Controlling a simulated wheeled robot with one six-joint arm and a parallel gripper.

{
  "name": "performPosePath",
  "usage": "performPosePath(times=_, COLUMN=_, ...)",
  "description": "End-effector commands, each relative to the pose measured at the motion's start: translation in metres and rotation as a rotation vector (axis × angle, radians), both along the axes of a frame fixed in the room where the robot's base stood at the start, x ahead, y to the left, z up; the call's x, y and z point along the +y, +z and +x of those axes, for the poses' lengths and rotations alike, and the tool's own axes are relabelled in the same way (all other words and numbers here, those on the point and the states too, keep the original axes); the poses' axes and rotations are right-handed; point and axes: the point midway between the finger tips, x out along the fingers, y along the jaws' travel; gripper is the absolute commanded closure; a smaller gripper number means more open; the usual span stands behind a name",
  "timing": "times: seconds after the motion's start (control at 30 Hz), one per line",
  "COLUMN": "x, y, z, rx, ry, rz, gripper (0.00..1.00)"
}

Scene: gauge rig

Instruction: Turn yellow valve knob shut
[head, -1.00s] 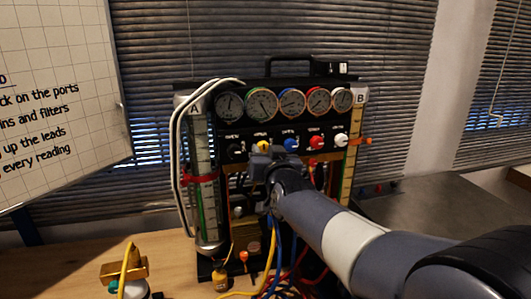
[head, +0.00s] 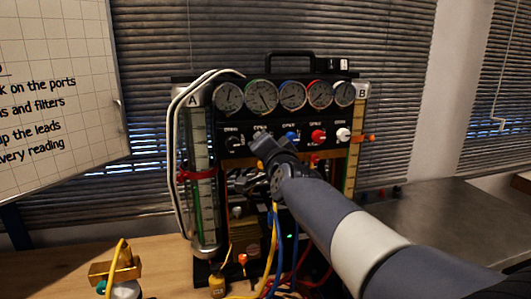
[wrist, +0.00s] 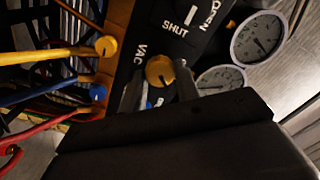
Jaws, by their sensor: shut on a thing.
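The yellow valve knob (wrist: 160,70) shows in the wrist view between the two fingers of my gripper (wrist: 159,86), one finger on each side of it. My gripper is shut on the knob. In the head view my gripper (head: 262,148) is at the knob row of the black gauge panel (head: 232,143) and hides the yellow knob. A black knob (wrist: 193,14) with SHUT and OPEN lettering is beside it in the wrist view. I cannot read the yellow knob's pointer clearly.
Blue (head: 291,136), red (head: 318,136) and white (head: 343,134) knobs sit to the right, under a row of several gauges (head: 292,95). Yellow, blue and red hoses hang below. A glass tube (head: 202,190) stands on the left. The grey bench (head: 430,215) at right is mostly clear.

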Motion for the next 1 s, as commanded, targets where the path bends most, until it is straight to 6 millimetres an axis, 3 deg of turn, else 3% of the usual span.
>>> performPosePath(times=0.6, x=-0.0002, y=-0.0009, z=-0.0001, rx=0.159, ry=0.0, rz=0.552, gripper=0.92)
performPosePath(times=1.0, x=0.0, y=-0.0008, z=0.0, rx=0.226, ry=0.001, rz=0.781, gripper=0.92)
